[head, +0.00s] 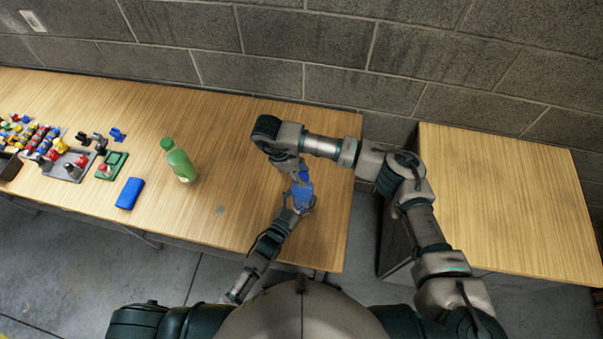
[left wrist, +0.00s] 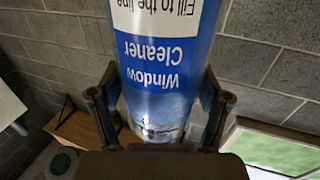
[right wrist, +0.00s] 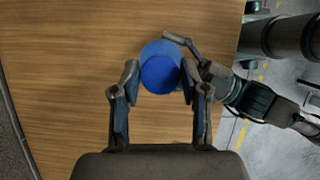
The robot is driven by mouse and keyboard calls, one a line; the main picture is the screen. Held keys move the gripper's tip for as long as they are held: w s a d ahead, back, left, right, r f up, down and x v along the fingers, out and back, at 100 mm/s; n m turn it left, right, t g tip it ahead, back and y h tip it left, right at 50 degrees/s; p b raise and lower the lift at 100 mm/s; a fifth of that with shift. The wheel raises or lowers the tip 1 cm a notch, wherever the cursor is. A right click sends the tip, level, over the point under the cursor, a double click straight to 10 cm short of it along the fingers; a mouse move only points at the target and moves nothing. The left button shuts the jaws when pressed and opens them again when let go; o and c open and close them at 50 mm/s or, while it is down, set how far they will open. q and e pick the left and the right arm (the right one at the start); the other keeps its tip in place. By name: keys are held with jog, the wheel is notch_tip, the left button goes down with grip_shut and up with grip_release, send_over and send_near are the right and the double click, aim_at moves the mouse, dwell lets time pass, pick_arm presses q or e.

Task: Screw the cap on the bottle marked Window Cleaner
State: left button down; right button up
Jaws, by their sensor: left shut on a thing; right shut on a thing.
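The blue bottle (head: 304,194) is at the right part of the long table. In the left wrist view its label reads Window Cleaner (left wrist: 160,55), with the text upside down in the picture. My left gripper (head: 292,209) is shut on the bottle from the side; its fingers flank it in the left wrist view (left wrist: 160,105). My right gripper (head: 301,172) is above the bottle, pointing down. In the right wrist view it is shut on the round blue cap (right wrist: 161,74), directly over the bottle. Whether the cap touches the bottle's neck is hidden.
A green bottle (head: 179,160) stands left on the table (head: 235,120), with a blue block (head: 130,193) near the front edge. Several coloured parts on plates (head: 70,165) lie at far left. A second, bare table (head: 505,205) stands at right, across a gap. A block wall is behind.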

jog(key=shift+w+m, duration=0.1)
jog(key=shift+m, duration=0.3)
jog(key=o, duration=0.7)
jog(key=shift+r, duration=2.25)
